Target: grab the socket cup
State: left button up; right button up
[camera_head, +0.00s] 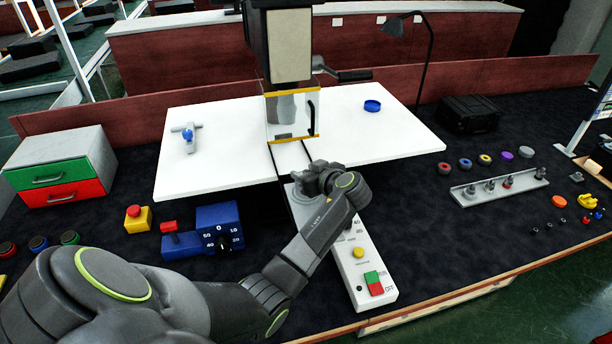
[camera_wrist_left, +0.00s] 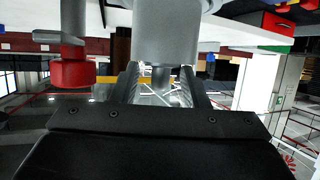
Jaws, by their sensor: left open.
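My left gripper (camera_head: 318,178) is over the far end of the white control base, just in front of the press; its fingers are hard to make out there. In the left wrist view the fingers (camera_wrist_left: 160,75) are apart, with the narrow end of a grey cylindrical part (camera_wrist_left: 166,32) showing between them; contact is unclear. I cannot tell whether this part is the socket cup. A red-capped grey post (camera_wrist_left: 72,68) shows to its left. A grey holder (camera_head: 490,188) with several upright socket-like pieces stands at the right. My right gripper is not visible.
The press (camera_head: 292,115) stands at the back, between white tabletops (camera_head: 205,160). The control base (camera_head: 352,262) has buttons in front.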

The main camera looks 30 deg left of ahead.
pick_arm(q)
jog(key=shift+x, duration=1.1)
jog(key=shift+c, duration=0.4)
grip_shut()
